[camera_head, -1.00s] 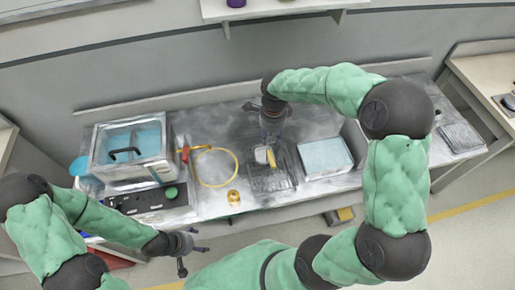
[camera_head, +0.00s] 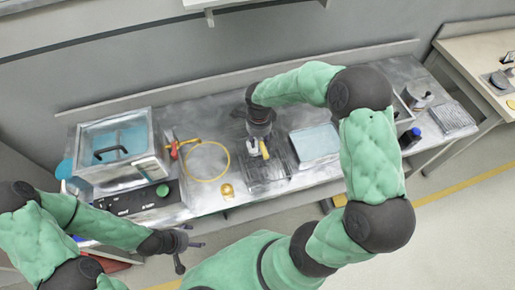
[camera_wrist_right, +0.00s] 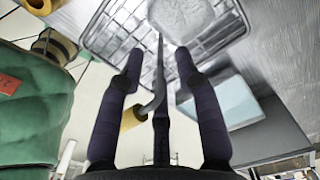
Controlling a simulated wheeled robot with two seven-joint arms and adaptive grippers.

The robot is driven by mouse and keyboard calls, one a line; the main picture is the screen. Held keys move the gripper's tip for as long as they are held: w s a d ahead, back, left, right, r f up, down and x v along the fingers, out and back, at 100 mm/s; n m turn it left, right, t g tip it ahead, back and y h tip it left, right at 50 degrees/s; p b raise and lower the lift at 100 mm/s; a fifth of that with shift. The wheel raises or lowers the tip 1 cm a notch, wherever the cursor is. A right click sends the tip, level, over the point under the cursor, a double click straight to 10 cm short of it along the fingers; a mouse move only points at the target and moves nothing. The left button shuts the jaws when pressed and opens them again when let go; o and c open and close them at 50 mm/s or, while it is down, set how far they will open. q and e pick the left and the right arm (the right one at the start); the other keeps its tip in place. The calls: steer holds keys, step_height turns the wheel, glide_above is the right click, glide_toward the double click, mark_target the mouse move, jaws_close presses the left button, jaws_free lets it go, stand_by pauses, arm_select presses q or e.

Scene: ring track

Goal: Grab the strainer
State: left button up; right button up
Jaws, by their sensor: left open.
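The strainer shows in the right wrist view as a round grey mesh bowl (camera_wrist_right: 185,15) over a wire rack, with a thin grey handle running down between my fingers to a curved, yellow-ended part. In the head view its yellow part (camera_head: 265,150) shows just below my right gripper; the bowl is hard to make out. My right gripper (camera_head: 258,142) points down over the rack. Its fingers (camera_wrist_right: 159,60) stand apart on either side of the handle, with gaps showing. My left gripper (camera_head: 190,246) is open and empty, in front of the bench at the left.
The wire rack (camera_head: 270,180) lies on the grey bench. A blue-topped tray (camera_head: 316,144) sits to its right, a yellow ring (camera_head: 207,178) to its left. A glass-lidded box (camera_head: 115,172) and a black panel (camera_head: 140,204) stand at left.

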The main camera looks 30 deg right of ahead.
steer(key=shift+f, duration=0.75)
steer(key=shift+r, duration=0.1)
jaws_close()
